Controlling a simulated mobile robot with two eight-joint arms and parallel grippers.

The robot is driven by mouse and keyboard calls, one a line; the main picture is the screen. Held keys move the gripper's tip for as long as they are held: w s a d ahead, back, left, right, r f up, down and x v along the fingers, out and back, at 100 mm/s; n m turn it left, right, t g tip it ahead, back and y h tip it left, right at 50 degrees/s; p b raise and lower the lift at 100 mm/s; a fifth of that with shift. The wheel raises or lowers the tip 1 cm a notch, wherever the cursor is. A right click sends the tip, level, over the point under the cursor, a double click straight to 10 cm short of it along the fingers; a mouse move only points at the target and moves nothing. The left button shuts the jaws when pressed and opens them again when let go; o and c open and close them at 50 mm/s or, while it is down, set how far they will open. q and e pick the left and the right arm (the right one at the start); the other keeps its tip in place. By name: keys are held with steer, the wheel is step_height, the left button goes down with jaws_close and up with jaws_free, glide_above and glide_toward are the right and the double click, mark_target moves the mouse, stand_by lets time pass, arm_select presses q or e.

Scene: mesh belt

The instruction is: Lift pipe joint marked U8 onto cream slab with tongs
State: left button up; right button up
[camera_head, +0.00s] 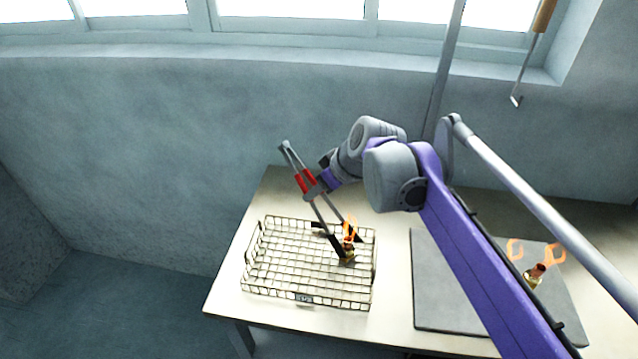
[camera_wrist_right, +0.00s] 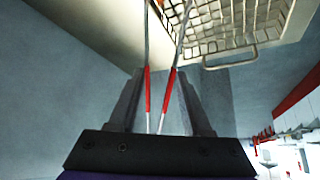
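My right gripper (camera_head: 316,187) is shut on the red-handled metal tongs (camera_head: 304,181). The tongs' red handles also show between its fingers in the right wrist view (camera_wrist_right: 149,90). The tongs slant down into a wire basket (camera_head: 262,292), their dark ends beside a brass pipe joint (camera_head: 347,256) with an orange, flame-like top. I cannot tell whether they touch it. A second brass joint (camera_head: 533,281) with orange forked shapes stands on a flat slab (camera_head: 445,300), which looks grey here. No marking is readable on either joint. My left gripper is not in view.
The basket and slab rest on a cream-coloured table (camera_head: 393,325), with a bare strip between them. My purple right arm covers part of the slab. A hooked tool with a wooden handle (camera_head: 544,16) hangs at the upper right. A wall with windows stands behind.

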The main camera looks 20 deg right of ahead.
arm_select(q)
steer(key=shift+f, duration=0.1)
arm_select(e)
steer(key=shift+f, duration=0.3)
jaws_close()
